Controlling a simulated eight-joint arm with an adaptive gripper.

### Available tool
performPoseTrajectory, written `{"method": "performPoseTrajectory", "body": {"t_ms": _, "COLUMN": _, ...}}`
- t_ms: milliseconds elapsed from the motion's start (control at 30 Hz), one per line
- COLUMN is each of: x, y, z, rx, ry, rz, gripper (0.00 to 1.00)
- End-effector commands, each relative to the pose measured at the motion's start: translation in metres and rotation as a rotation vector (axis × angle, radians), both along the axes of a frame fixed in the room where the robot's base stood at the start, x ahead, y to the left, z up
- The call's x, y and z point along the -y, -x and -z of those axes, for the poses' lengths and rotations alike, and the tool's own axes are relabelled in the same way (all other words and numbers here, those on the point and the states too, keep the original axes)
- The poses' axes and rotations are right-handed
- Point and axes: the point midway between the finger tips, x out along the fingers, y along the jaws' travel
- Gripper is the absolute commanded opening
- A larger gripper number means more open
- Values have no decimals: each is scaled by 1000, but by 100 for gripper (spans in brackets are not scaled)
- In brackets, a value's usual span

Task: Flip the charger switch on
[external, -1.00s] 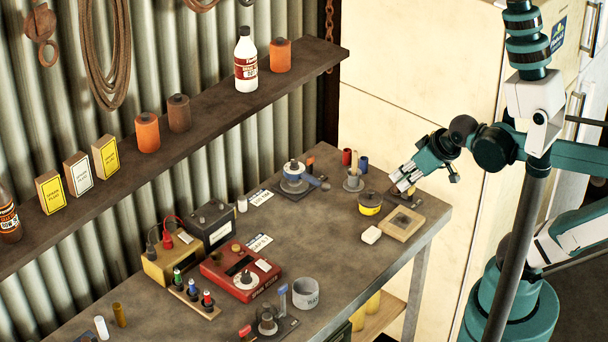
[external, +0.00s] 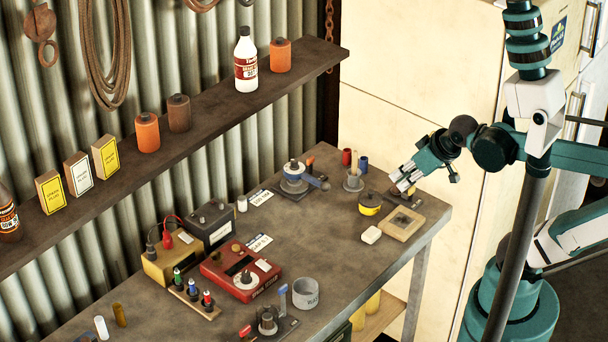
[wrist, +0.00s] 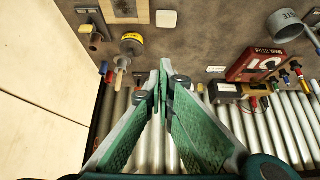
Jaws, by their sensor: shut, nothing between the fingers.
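The red charger box (external: 240,272) lies on the bench in the external view, with a pale round dial and a dark slot on its top. In the wrist view the charger (wrist: 255,63) is at the upper right. Its switch is too small to tell apart. My gripper (external: 402,188) is over the right end of the bench in the external view, well apart from the charger. In the wrist view my gripper (wrist: 165,75) has its green-padded fingers together at the tips, with nothing between them.
A yellow tin (external: 369,204) and wooden block (external: 402,223) are near my gripper. Mid-bench is mostly clear.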

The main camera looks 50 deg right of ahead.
Motion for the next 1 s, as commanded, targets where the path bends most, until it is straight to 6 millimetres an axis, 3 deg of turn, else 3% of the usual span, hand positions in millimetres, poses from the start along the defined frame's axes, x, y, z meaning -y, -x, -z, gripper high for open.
{"method": "performPoseTrajectory", "body": {"t_ms": 567, "x": -3, "y": -6, "z": -3, "rx": 4, "ry": 6, "rz": -19, "gripper": 0}}
{"method": "performPoseTrajectory", "body": {"t_ms": 1000, "x": -29, "y": -53, "z": -24, "rx": 30, "ry": 50, "rz": -155, "gripper": 0}}
